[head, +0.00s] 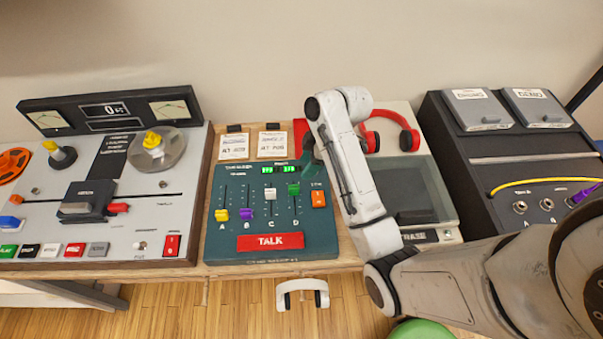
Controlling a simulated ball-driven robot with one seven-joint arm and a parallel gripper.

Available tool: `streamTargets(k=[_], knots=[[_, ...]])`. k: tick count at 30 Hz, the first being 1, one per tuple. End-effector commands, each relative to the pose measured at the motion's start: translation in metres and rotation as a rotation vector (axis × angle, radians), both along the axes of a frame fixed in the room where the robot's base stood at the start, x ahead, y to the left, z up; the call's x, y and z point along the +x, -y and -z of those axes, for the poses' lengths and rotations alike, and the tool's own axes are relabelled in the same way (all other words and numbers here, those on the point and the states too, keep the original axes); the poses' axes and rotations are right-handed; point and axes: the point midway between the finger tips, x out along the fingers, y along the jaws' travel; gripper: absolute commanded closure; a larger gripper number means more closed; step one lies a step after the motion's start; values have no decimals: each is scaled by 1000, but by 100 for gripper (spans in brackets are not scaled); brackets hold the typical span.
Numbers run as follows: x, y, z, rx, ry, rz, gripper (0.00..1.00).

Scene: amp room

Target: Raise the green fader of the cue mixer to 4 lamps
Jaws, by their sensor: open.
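The cue mixer (213,246) is a teal panel in the middle of the bench. Its green fader (294,188), marked D, is the rightmost of the coloured faders and sits high on its slot. Two small green-lit displays (267,170) (289,169) are near the panel's top; I cannot make out a lamp count. My gripper (308,171) is small and dark, at the mixer's upper right, close to the green fader. It is open, and its fingertips are hard to make out. I cannot tell whether it touches the fader.
Yellow (221,215), purple (246,213) and white (270,194) faders stand left of the green one. An orange switch (319,199) is at its right, and a red TALK bar (270,241) below. Red headphones (391,128) lie behind my arm.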

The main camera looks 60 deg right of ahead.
Motion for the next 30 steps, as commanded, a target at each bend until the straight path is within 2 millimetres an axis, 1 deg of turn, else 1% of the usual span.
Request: streamTargets(k=[1, 6, 26, 29, 30], knots=[[-1, 2, -6, -2, 4, 2, 55], [-5, 4, -16, -1, 2, 1, 55], [-5, 4, -17, -1, 2, 1, 55], [-13, -10, -8, 2, -30, 33, 55], [-18, -20, -2, 3, -51, 58, 55]])
